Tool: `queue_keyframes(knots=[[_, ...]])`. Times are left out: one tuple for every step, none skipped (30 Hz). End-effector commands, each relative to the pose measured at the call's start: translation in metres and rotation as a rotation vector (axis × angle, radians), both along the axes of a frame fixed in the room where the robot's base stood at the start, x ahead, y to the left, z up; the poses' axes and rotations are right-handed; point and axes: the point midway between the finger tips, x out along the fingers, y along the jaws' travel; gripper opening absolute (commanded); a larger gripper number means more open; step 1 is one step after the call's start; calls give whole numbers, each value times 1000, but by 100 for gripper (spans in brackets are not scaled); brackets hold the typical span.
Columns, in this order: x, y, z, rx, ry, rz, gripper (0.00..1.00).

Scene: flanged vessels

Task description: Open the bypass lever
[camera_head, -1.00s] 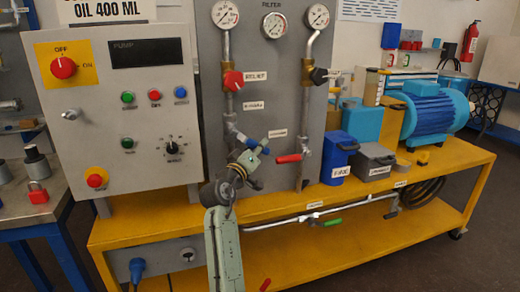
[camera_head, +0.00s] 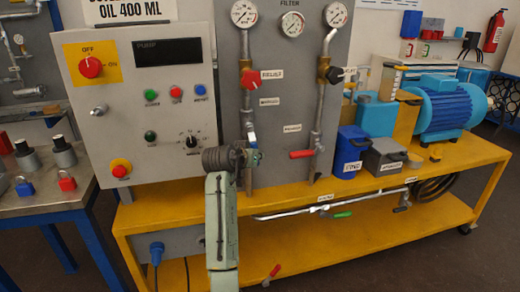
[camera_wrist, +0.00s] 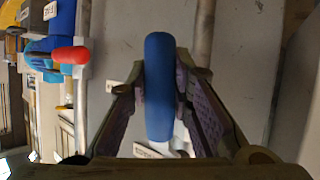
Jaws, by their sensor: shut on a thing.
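A blue lever (camera_head: 251,140) sits on the left vertical pipe of the grey panel and now points roughly along the pipe. I take it as the bypass lever, though its label is too small to read. My gripper (camera_head: 253,156) is at this lever, below the relief valve. In the wrist view the blue handle (camera_wrist: 159,85) stands between the two fingers of my gripper (camera_wrist: 161,90), and they are shut on it. The fingers and arm hide part of the lever and its pivot in the head view.
A red lever (camera_head: 302,154) sticks out on the right pipe and also shows in the wrist view (camera_wrist: 70,55). A red relief knob (camera_head: 250,78) is above my gripper. The grey control box (camera_head: 137,100) is close on the left. Blue and grey bins stand right on the yellow bench (camera_head: 300,190).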

Motion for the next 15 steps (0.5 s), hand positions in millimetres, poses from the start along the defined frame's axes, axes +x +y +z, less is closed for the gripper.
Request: queue_keyframes(knots=[[-1, 2, 2, 22, 9, 1, 0], [-1, 3, 1, 35, 14, -1, 0], [-2, 4, 1, 49, 18, -1, 0], [-2, 5, 1, 58, 22, -1, 0], [-2, 6, 1, 68, 24, -1, 0], [-2, 7, 0, 79, 28, -1, 0], [-2, 7, 0, 86, 29, -1, 0], [-3, 8, 0, 92, 31, 0, 0], [-3, 8, 0, 98, 33, -1, 0], [-3, 8, 0, 102, 35, -2, 0], [-3, 9, 0, 105, 36, -1, 0], [-3, 9, -1, 109, 37, -1, 0], [-3, 9, -1, 110, 37, -1, 0], [-3, 9, -1, 112, 38, -1, 0], [-3, 10, -1, 113, 38, -1, 0]])
